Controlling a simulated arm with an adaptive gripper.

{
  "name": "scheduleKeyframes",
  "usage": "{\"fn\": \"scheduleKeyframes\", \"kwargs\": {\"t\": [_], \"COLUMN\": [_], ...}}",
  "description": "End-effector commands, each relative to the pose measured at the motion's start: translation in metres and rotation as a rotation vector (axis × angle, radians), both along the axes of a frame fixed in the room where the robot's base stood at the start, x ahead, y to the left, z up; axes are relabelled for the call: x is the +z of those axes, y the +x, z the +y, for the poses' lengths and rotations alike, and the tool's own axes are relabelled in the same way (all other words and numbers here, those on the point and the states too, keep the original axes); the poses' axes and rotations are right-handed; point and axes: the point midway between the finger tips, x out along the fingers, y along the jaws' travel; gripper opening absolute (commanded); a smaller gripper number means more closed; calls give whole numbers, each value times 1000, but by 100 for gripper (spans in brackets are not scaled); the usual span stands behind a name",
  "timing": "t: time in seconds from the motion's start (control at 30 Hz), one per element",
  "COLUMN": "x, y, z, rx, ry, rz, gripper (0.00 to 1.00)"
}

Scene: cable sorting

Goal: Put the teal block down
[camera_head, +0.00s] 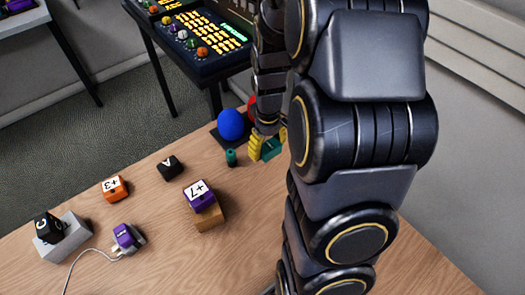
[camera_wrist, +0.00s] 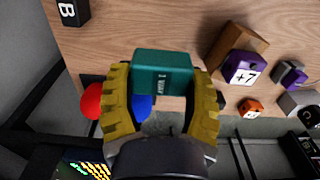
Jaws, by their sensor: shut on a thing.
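The teal block (camera_wrist: 163,73) is held between the two yellow fingers of my gripper (camera_wrist: 162,90) in the wrist view. Its lettered face shows small white writing. In the head view the teal block (camera_head: 272,148) is partly hidden by my gripper (camera_head: 267,146) and arm, near the far edge of the wooden table. My gripper is shut on it. I cannot tell the exact gap between the block and the table.
A purple +7 block (camera_head: 199,194) touches a wooden block (camera_head: 210,218). An orange +3 block (camera_head: 115,188) and black block (camera_head: 172,167) stand farther left.

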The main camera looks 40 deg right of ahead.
Motion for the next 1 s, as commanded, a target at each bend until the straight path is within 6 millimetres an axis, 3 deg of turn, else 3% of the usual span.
{"fn": "scheduleKeyframes", "kwargs": {"t": [0.03, 0.23, 0.43, 0.87, 1.0], "x": [-1, -37, -53, -91, -114], "y": [-4, -4, 3, 75, 92], "z": [-7, -2, -6, -48, -58], "rx": [-28, -15, -14, -13, -13], "ry": [0, 4, 2, 0, 0], "rz": [1, 7, 3, 1, 2], "gripper": [20, 20, 20, 20, 20]}}
